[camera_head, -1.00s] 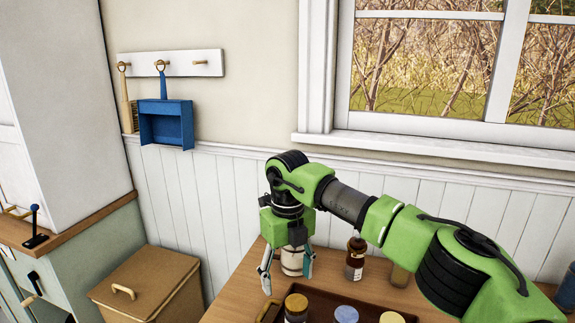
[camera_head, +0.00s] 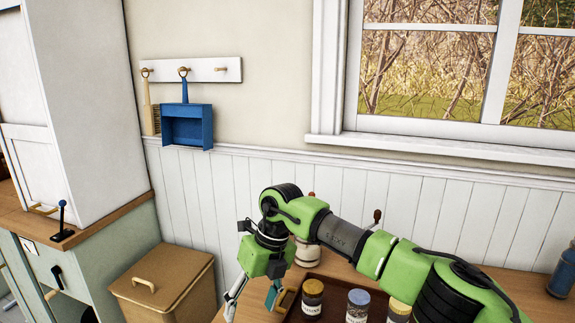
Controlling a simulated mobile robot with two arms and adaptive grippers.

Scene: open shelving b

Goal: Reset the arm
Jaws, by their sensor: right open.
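My right arm is green and black and reaches in from the lower right. Its gripper (camera_head: 254,298) is at the left end of the wooden table, pointing down and slightly tilted. Its two fingers are apart, and nothing shows between them. The fingertips are near the left edge of the tray. My left gripper is not in view.
A dark tray (camera_head: 294,312) holds several jars, one with a brown lid (camera_head: 312,298) and one with a blue lid (camera_head: 358,303). A white jar (camera_head: 308,252) stands behind my arm. A wooden bin (camera_head: 165,285) stands left of the table. A blue dustpan (camera_head: 187,127) hangs on the wall.

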